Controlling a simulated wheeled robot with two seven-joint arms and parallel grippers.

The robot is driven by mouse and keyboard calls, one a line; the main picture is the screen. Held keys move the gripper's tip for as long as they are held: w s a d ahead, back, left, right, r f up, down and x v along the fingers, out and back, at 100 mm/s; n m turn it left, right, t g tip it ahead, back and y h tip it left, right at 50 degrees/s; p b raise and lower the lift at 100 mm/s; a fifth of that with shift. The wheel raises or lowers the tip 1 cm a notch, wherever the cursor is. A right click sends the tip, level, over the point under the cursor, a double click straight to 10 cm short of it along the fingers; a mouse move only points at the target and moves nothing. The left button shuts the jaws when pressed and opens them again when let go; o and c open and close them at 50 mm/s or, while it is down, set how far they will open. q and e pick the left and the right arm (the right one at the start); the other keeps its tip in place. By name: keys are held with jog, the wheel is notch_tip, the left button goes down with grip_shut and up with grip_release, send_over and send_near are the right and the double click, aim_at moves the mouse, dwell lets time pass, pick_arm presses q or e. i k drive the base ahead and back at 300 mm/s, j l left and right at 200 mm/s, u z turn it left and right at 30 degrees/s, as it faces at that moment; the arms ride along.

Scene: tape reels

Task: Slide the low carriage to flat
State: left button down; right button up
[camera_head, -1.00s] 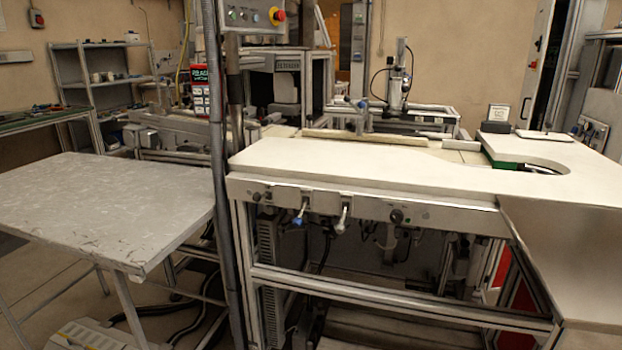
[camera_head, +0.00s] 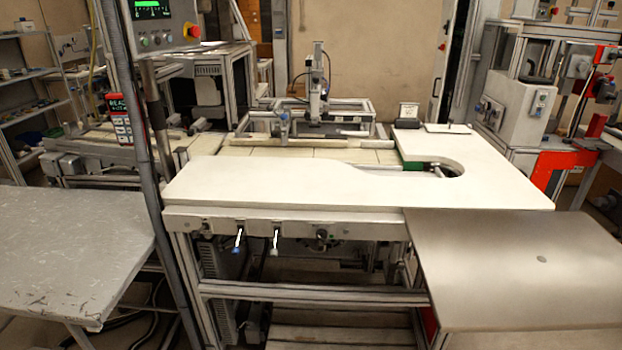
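Neither of my grippers is in view. I cannot tell for sure which part is the low carriage, and no marking reading flat can be made out. A small upright unit (camera_head: 318,85) stands on a metal frame behind the white worktop (camera_head: 300,185). A shorter grey-blue post (camera_head: 283,125) stands in front of that frame. Below the worktop's front edge hang a blue-tipped lever (camera_head: 238,243) and a pale-tipped lever (camera_head: 275,243), with a dark round knob (camera_head: 322,236) to their right.
A scuffed grey table (camera_head: 70,250) stands at the left, and a bare metal plate (camera_head: 530,265) at the front right. A dark pole (camera_head: 135,130) and a control panel (camera_head: 160,22) with a red button rise at the left. The worktop is clear.

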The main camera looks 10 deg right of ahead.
aim_at(385, 249)
jog(key=k+l, duration=0.15)
jog(key=l, duration=0.25)
jog(key=k+l, duration=0.2)
jog(key=l, duration=0.2)
jog(key=k+l, duration=0.15)
jog(key=l, duration=0.25)
jog(key=k+l, duration=0.15)
jog(key=l, duration=0.25)
